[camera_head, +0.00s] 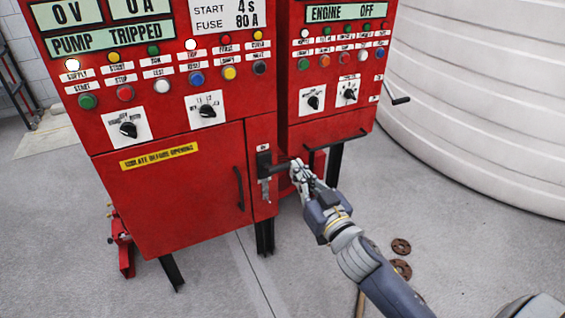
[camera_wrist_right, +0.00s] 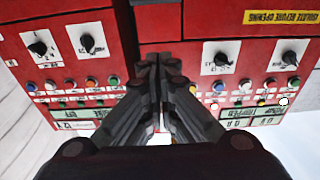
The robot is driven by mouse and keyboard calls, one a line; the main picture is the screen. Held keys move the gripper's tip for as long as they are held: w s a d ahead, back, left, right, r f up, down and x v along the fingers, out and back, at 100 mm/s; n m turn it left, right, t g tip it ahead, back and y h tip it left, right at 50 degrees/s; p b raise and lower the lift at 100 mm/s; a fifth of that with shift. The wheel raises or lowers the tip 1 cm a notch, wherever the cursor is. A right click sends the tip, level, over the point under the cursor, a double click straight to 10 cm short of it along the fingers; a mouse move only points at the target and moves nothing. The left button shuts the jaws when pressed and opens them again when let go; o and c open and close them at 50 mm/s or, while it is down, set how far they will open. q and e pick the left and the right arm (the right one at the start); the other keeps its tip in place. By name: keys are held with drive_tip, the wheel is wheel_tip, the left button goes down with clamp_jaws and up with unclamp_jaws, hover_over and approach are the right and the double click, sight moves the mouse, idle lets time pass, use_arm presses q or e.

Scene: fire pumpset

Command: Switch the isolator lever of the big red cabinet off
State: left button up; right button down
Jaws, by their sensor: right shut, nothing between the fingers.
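The big red cabinet (camera_head: 180,205) stands at left centre in the head view, with a yellow warning label (camera_head: 160,156) on its door. Its isolator lever (camera_head: 277,166) is black, on the narrow panel right of the door, and its handle points right, roughly level. My right gripper (camera_head: 296,168) is at the lever's right end; whether it touches is unclear. In the right wrist view, the gripper's fingers (camera_wrist_right: 158,65) are shut together and empty, with the cabinets upside down beyond them. The lever is not clearly visible there. My left gripper is not in view.
A smaller red cabinet (camera_head: 330,100) with a front rail stands just right of the big one. A large white tank (camera_head: 480,100) fills the right. Brown round parts (camera_head: 401,246) lie on the grey floor (camera_head: 470,240) below my right arm. Open floor lies in front.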

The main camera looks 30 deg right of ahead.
drive_tip(key=shift+w, duration=0.1)
drive_tip(key=r+p, duration=0.1)
drive_tip(key=p, duration=0.1)
hover_over(274, 168)
drive_tip(key=s+d, duration=0.1)
drive_tip(key=d, duration=0.1)
drive_tip(key=shift+s+a+f+b, duration=0.1)
drive_tip(key=shift+s+f+b, duration=0.15)
drive_tip(key=shift+f, duration=0.75)
drive_tip(key=shift+s+a+f+b, duration=0.1)
drive_tip(key=shift+s+f+b, duration=0.1)
drive_tip(key=shift+f, duration=0.8)
drive_tip(key=shift+w, duration=0.15)
